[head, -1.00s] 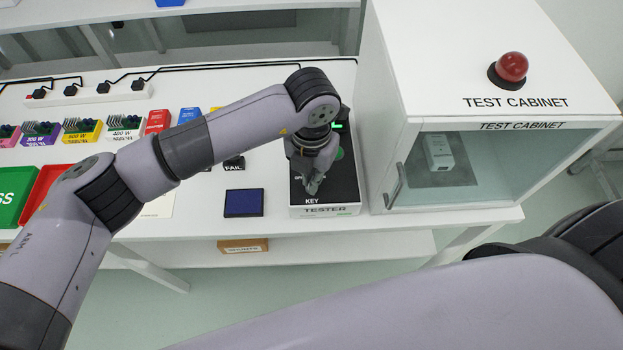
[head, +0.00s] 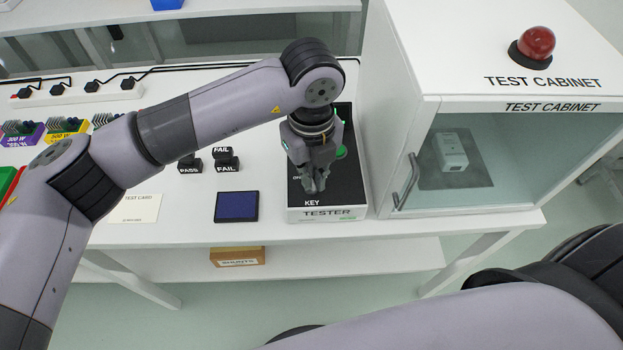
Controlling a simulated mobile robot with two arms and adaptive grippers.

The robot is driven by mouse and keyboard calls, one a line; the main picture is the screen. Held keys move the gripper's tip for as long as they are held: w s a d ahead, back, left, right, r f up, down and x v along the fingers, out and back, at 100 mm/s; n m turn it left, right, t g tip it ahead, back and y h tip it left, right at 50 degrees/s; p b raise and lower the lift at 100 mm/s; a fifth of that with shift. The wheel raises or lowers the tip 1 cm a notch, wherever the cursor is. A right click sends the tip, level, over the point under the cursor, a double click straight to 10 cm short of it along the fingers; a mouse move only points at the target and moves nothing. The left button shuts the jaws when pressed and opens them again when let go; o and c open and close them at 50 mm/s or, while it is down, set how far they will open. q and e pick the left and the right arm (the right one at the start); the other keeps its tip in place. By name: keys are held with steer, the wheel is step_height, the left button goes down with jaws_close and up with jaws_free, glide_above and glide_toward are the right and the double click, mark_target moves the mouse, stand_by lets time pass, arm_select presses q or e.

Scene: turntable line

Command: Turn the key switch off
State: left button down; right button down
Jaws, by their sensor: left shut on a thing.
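The tester (head: 326,214) is a box with a black top and a white front, standing at the table's front edge beside the cabinet. Its top carries the label KEY near the front and a green button (head: 341,152) further back, partly covered by my gripper. My left gripper (head: 314,188) points down over the tester, just behind the KEY label, and is shut on the key switch. The key switch itself is hidden by the fingers, so its angle cannot be told. My right gripper is out of view.
The test cabinet (head: 405,130) with a red lamp (head: 536,43) and a glass door stands close on the right. A dark blue pad (head: 237,206), black PASS and FAIL stamps (head: 226,160) and a test card (head: 134,208) lie to the left. A SHUNTS box (head: 238,257) sits on the lower shelf.

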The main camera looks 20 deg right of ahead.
arm_select(q)
steer(key=shift+n+b, duration=0.9)
steer(key=shift+n, duration=0.7)
steer(key=c, duration=1.8)
jaws_free()
step_height(320, 180, up, 12)
steer(key=shift+r, duration=0.1)
